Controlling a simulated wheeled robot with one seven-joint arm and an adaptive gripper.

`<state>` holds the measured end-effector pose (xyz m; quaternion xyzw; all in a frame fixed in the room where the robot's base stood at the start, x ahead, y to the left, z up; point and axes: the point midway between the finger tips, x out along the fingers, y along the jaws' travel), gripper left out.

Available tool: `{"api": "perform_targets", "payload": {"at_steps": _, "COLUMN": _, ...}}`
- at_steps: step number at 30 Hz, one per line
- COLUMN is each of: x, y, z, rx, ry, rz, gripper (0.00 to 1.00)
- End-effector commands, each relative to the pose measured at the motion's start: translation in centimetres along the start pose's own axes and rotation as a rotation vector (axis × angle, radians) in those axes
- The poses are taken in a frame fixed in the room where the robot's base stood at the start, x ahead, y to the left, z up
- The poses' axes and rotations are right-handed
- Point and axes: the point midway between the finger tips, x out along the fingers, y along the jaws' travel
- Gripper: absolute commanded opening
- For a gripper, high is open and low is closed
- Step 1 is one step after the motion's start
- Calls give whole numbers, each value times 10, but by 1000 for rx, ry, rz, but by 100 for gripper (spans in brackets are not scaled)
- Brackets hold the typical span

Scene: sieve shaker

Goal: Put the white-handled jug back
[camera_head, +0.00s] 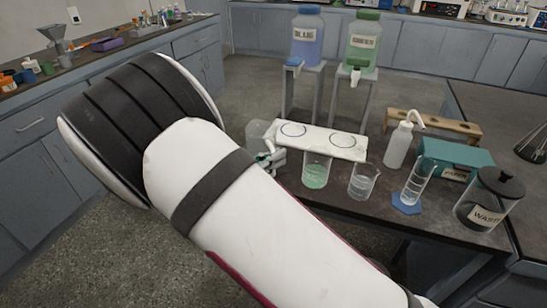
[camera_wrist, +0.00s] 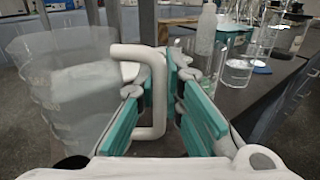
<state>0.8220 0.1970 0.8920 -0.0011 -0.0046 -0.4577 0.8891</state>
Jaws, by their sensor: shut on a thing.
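The white-handled jug (camera_wrist: 62,88) is a clear, ribbed, empty-looking plastic jug. In the wrist view it fills the left side, roughly upright. My gripper (camera_wrist: 160,115) is shut on its white handle (camera_wrist: 158,75), with a teal-padded finger on either side. In the head view my gripper (camera_head: 272,160) is partly hidden behind my arm, and the jug (camera_head: 258,132) shows at the left end of the white board. I cannot tell whether the jug touches anything below.
A beaker with green liquid (camera_head: 316,171), a clear beaker (camera_head: 363,181) and a cylinder on a blue base (camera_head: 416,182) stand near the bench's front edge. A wash bottle (camera_head: 399,145), teal box (camera_head: 455,160) and waste jar (camera_head: 487,201) stand right. Blue (camera_head: 306,40) and green (camera_head: 361,43) dispensers stand behind.

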Motion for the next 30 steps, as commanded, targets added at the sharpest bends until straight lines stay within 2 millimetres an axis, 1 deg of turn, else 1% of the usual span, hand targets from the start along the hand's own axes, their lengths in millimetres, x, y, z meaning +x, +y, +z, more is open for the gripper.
{"api": "perform_targets", "payload": {"at_steps": 4, "x": 0, "y": 0, "z": 2, "rx": 3, "ry": -1, "rz": -1, "gripper": 0}}
{"api": "perform_targets", "payload": {"at_steps": 8, "x": 0, "y": 0, "z": 0, "rx": 3, "ry": -2, "rz": -1, "gripper": 0}}
{"api": "perform_targets", "payload": {"at_steps": 9, "x": 0, "y": 0, "z": -2, "rx": 1, "ry": 0, "rz": 0, "gripper": 13}}
{"api": "perform_targets", "payload": {"at_steps": 11, "x": 0, "y": 0, "z": -1, "rx": 1, "ry": 0, "rz": 0, "gripper": 27}}
{"api": "perform_targets", "payload": {"at_steps": 12, "x": 0, "y": 0, "z": -1, "rx": 1, "ry": 0, "rz": 0, "gripper": 29}}
{"api": "perform_targets", "payload": {"at_steps": 23, "x": -2, "y": 0, "z": 2, "rx": 2, "ry": 1, "rz": 1, "gripper": 29}}
{"api": "perform_targets", "payload": {"at_steps": 26, "x": -14, "y": 0, "z": 1, "rx": 2, "ry": 0, "rz": 2, "gripper": 29}}
{"api": "perform_targets", "payload": {"at_steps": 30, "x": -41, "y": 1, "z": 1, "rx": 1, "ry": 1, "rz": 3, "gripper": 29}}
